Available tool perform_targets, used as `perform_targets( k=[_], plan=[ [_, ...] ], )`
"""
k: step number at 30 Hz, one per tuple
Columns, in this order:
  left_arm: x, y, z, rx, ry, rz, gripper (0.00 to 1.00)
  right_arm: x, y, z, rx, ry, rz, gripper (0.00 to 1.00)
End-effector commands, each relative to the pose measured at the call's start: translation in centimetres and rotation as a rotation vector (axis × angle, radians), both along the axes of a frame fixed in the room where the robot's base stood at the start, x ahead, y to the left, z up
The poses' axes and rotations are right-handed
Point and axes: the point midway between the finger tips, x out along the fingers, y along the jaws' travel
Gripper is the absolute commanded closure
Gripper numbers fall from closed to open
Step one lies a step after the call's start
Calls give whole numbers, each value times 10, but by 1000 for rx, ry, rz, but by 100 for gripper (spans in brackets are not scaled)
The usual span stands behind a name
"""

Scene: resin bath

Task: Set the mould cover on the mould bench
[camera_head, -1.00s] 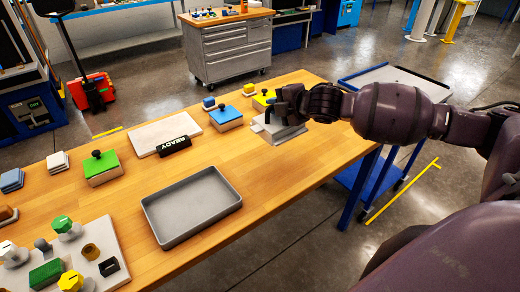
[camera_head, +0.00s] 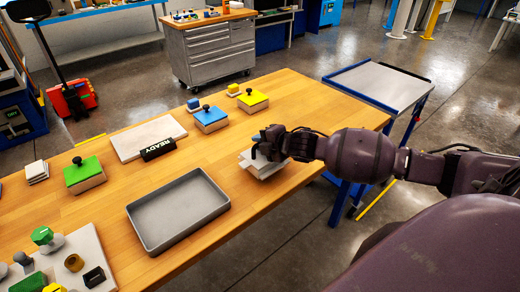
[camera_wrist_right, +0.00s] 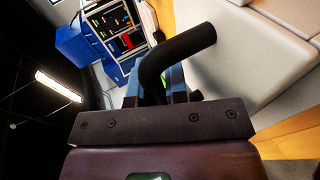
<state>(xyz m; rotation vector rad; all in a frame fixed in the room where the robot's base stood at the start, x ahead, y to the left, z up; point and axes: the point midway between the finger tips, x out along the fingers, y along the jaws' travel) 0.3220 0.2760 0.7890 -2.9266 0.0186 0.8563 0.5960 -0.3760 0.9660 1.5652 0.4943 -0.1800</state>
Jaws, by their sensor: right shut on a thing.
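The mould cover (camera_head: 262,165) looks like a pale, layered slab at the wooden bench's right side. My right gripper (camera_head: 270,146) is over it and shut on its black handle. In the right wrist view the black bent handle (camera_wrist_right: 180,48) passes at the blue-grey fingers of the right gripper (camera_wrist_right: 162,82), with a pale slab (camera_wrist_right: 245,50) beside it. I cannot tell whether the cover touches the bench. The wooden bench (camera_head: 310,110) fills the middle of the head view. My left gripper is not in view.
A grey tray (camera_head: 217,214) lies left of the cover. Blue (camera_head: 211,116), yellow (camera_head: 252,98) and green (camera_head: 82,172) knobbed blocks and a pale plate (camera_head: 135,142) with a READY sign (camera_head: 159,149) stand farther along. A blue-framed cart (camera_head: 385,85) stands beyond the bench's right end.

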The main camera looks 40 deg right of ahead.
Motion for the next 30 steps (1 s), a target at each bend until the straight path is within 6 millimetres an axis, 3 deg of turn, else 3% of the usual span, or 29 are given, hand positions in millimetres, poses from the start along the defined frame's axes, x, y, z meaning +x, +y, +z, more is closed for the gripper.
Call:
perform_targets(
  k=[6, 19, 20, 24, 30],
  plan=[
    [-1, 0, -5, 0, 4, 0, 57, 1, 1, -25, 2, -3, 1, 100],
    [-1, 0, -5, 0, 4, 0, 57, 1, 0, -29, 1, -4, 2, 100],
    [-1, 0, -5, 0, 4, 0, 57, 0, 0, -31, 0, 0, 0, 83],
    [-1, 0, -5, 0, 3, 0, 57, 0, 0, -31, 0, 0, 0, 61],
    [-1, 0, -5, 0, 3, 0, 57, 0, 0, -32, 1, 2, 0, 60]
  ],
)
